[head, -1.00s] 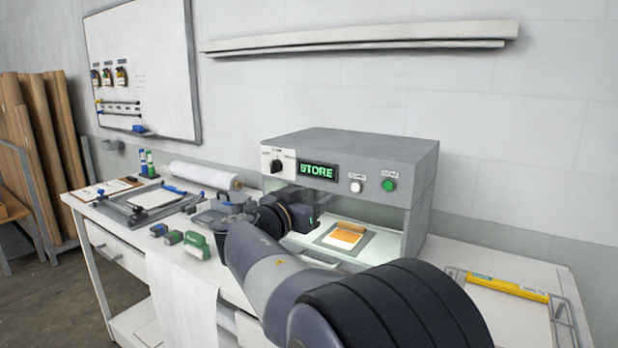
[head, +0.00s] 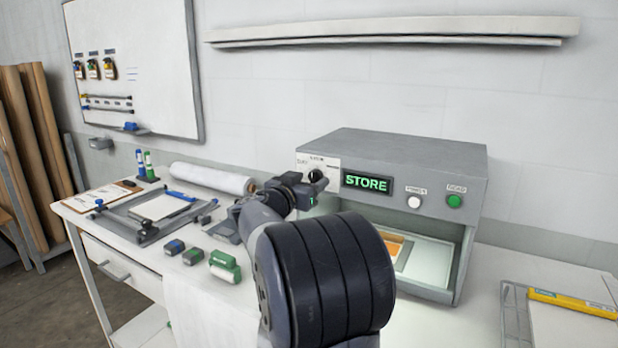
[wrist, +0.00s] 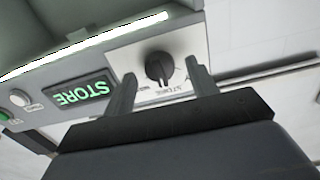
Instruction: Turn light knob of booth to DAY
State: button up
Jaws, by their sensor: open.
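The grey booth (head: 410,150) stands on the bench, with its display (head: 367,183) reading STORE in green. Its black light knob (head: 317,177) sits on a white plate at the upper left of the front, partly hidden by my arm in the head view. In the wrist view the knob (wrist: 159,67) shows whole, and the booth is seen turned over. My gripper (wrist: 162,72) is open, with one finger on each side of the knob in the picture. I cannot tell whether the fingers touch it. The display (wrist: 77,94) also shows in the wrist view.
A white button (head: 414,202) and a green button (head: 454,201) are right of the display. An orange sample lies inside the booth. Green and blue blocks (head: 224,265), a frame (head: 150,212) and a paper roll (head: 212,179) lie to the left. A yellow-edged pad (head: 570,303) is at right.

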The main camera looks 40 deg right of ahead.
jog(key=shift+d, duration=0.15)
jog(key=shift+c, duration=0.2)
jog(key=c, duration=0.9)
jog(key=shift+c, duration=0.2)
